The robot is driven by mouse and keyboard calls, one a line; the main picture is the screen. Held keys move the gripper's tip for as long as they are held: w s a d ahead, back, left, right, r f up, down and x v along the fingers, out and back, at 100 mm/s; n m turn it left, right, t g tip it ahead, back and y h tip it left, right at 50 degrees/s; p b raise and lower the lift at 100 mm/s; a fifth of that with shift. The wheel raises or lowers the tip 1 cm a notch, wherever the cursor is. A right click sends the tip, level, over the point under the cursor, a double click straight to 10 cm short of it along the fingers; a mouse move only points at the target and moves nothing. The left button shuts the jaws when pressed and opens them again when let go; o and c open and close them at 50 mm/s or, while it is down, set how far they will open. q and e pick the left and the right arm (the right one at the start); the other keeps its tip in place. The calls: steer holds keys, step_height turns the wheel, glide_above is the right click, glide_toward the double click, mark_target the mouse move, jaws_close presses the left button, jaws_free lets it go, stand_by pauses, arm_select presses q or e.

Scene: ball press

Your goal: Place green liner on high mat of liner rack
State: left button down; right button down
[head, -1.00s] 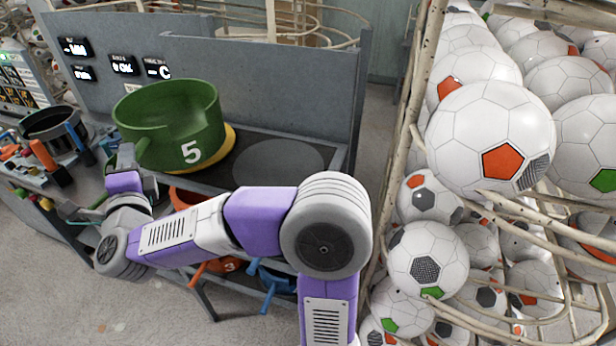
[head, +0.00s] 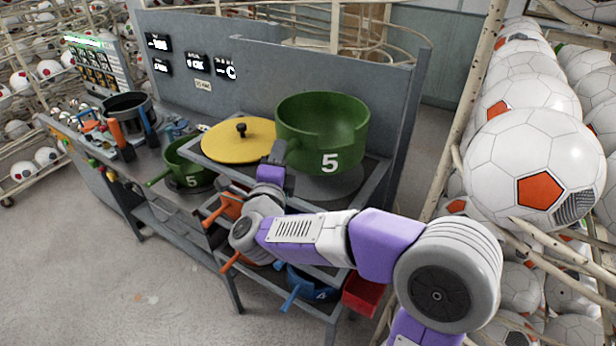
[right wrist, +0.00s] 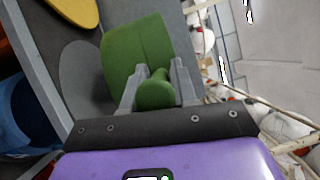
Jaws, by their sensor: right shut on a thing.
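A large green liner (head: 325,125) marked 5 is above the right part of the rack's top shelf. My right gripper (head: 281,152) is shut on its handle, at the liner's lower left in the head view. In the right wrist view, the fingers (right wrist: 156,85) close around the handle below the green wall (right wrist: 138,52). A dark round mat (head: 338,188) lies under the liner on the rack (head: 379,172), partly hidden by it. In the right wrist view the mat (right wrist: 82,75) extends beyond the liner's left side. I cannot tell whether the liner touches it. My left gripper is not in view.
A yellow lid (head: 232,147) with a black knob lies left of the liner. A smaller green pot (head: 186,168) marked 5 stands further left. Blue (head: 305,287) and orange liners (head: 232,207) sit on lower shelves. A grey panel (head: 300,75) stands behind; a ball cage is at right.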

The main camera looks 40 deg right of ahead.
step_height(320, 180, down, 7)
steer(key=shift+b, duration=0.3)
steer(key=c, duration=0.9)
jaws_free()
steer(key=shift+f, duration=0.1)
